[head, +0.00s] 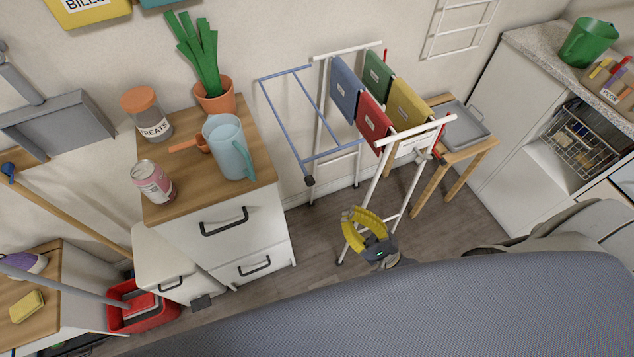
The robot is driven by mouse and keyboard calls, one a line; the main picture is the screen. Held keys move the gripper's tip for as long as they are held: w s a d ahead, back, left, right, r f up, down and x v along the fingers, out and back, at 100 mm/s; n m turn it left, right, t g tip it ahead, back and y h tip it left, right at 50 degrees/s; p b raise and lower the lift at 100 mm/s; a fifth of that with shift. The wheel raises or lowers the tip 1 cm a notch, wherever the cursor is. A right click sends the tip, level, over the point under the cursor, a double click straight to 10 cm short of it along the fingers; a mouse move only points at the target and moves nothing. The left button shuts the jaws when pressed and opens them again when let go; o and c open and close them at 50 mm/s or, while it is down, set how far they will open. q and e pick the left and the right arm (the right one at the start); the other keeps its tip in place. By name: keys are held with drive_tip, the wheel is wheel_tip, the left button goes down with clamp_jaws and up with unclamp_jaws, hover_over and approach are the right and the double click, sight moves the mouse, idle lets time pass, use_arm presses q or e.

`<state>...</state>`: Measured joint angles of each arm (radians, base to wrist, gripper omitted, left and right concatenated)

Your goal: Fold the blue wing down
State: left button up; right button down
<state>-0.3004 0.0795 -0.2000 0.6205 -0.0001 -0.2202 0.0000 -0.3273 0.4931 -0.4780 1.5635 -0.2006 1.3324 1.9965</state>
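The drying rack (376,187) is white and stands on the floor right of the drawer cabinet. Its blue wing (286,120) is a thin tube frame sticking out from the rack's left side toward the cabinet, with nothing hanging on it. The wing's exact tilt is hard to judge from above. My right gripper (347,217), with yellow fingers, is low in front of the rack's near legs, below and right of the wing and apart from it. Its fingers appear empty, but the gap at their tips is unclear. My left gripper is not in view.
Blue, green, red and yellow cloths (408,104) hang on the rack. A wooden stand (472,150) with a grey tray is right of it. The cabinet top (253,165) holds a light-blue pitcher (229,147), plant, jar and can. Floor (312,220) between cabinet and rack is clear.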

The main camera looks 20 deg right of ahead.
drive_tip(key=m, duration=0.1)
approach(304, 168)
drive_tip(key=shift+w+a+r, duration=0.25)
drive_tip(key=shift+w+a, duration=0.1)
drive_tip(key=shift+w, duration=0.3)
drive_tip(key=shift+w+a+r, duration=0.3)
drive_tip(key=shift+w+a, duration=0.1)
drive_tip(key=shift+w, duration=0.25)
drive_tip(key=shift+w+a+r, duration=0.25)
drive_tip(key=shift+w+a, duration=0.1)
drive_tip(key=shift+w, duration=0.3)
